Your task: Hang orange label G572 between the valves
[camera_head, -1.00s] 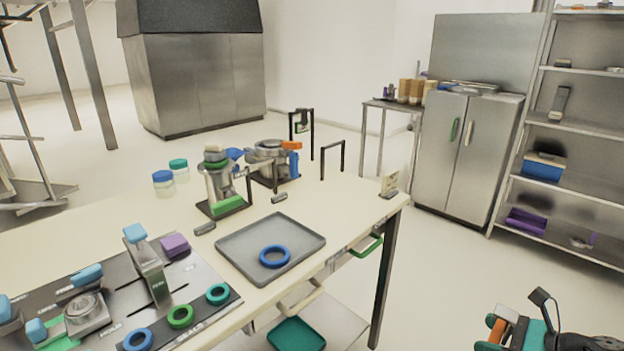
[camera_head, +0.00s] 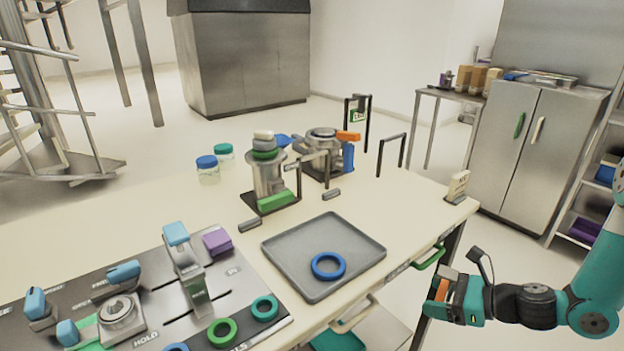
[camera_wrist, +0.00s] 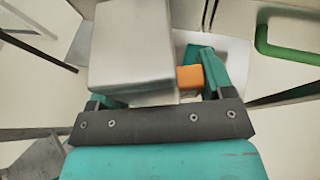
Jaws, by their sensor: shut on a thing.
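My gripper (camera_head: 436,305) is at the lower right in the head view, off the table's right end. It is shut on a small orange piece (camera_head: 443,289), which looks like the orange label; its lettering cannot be read. In the wrist view the orange piece (camera_wrist: 190,77) shows beside a teal finger, and a pale grey block (camera_wrist: 130,50) hides much of the jaws (camera_wrist: 165,80). On the table stand two metal valve-like devices: one with a green base piece (camera_head: 267,180) and one with orange and blue parts (camera_head: 324,140).
A grey tray (camera_head: 290,270) holds a blue ring (camera_head: 328,266). A small card stand (camera_head: 458,187) is at the table's right corner. A green handle (camera_head: 428,257) sticks out from the front edge.

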